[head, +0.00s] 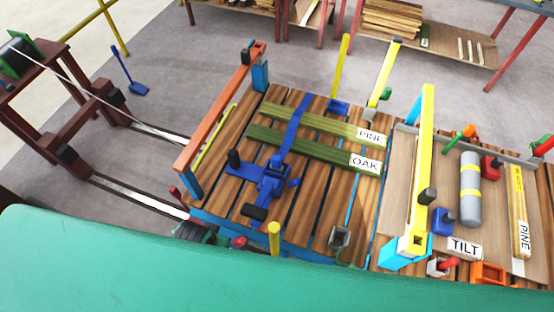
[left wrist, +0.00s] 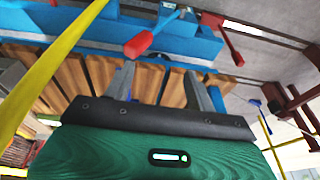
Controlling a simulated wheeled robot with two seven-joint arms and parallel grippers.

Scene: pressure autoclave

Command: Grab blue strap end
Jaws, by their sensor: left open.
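A blue strap (head: 293,122) runs across two greenish boards labelled PINE (head: 340,125) and OAK (head: 320,150). Its lower part meets a blue ratchet-like device (head: 270,180) on the plank deck; I cannot make out a loose strap end clearly. In the left wrist view my left gripper (left wrist: 158,88) has its two grey fingers apart, with nothing visible between them. It is near the planks (left wrist: 150,82) and the blue side rail (left wrist: 130,38). In the head view the left gripper is not clearly visible. My right gripper is not in view.
An orange bar (head: 215,115) and a yellow bar (head: 424,160) flank the deck. A red-handled lever (left wrist: 140,44) is close to my left fingers. Yellow posts stand around the deck. A grey cylinder (head: 470,190) lies on the right section. A dark red frame (head: 60,100) stands left.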

